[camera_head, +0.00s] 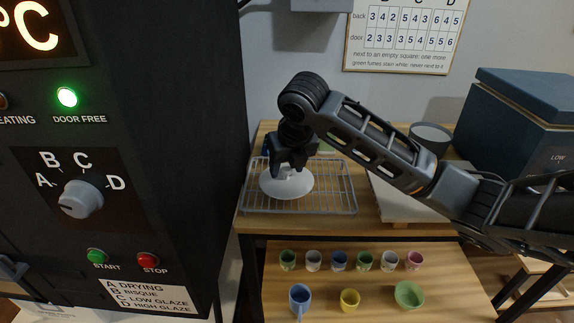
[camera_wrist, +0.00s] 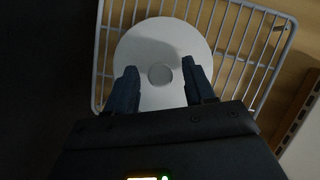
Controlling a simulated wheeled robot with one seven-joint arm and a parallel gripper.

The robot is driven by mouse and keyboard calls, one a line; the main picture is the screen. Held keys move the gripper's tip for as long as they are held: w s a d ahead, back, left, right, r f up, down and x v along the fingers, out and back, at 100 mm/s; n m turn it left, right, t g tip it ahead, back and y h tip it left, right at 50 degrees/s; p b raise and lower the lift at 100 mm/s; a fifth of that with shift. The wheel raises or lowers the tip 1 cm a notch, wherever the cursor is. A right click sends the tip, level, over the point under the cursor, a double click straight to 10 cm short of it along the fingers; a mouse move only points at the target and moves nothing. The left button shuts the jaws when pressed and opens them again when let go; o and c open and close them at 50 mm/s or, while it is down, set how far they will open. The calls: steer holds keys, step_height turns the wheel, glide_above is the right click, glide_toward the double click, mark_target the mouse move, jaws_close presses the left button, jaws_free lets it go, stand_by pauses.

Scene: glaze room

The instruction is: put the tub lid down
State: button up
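The tub lid (camera_head: 286,185) is a white round disc with a small round knob. It lies flat on the wire rack (camera_head: 342,187), left of the rack's middle. My gripper (camera_head: 287,172) is directly above it, pointing down. In the wrist view, my gripper (camera_wrist: 160,68) has its two dark fingers spread apart. The lid (camera_wrist: 160,42) lies beneath them, with its knob between the fingers and a gap on each side. The rack's bars (camera_wrist: 226,40) show around the lid.
The dark kiln with its dial (camera_head: 82,199) stands close on the left. A grey tub (camera_head: 431,135) and a large blue-grey box (camera_head: 515,120) stand at the right. Several small coloured cups and a green bowl (camera_head: 409,294) are on the lower shelf. The rack's right side is clear.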

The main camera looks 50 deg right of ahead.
steer(key=v, duration=1.2)
steer(key=shift+r, duration=0.15)
stand_by(0.4)
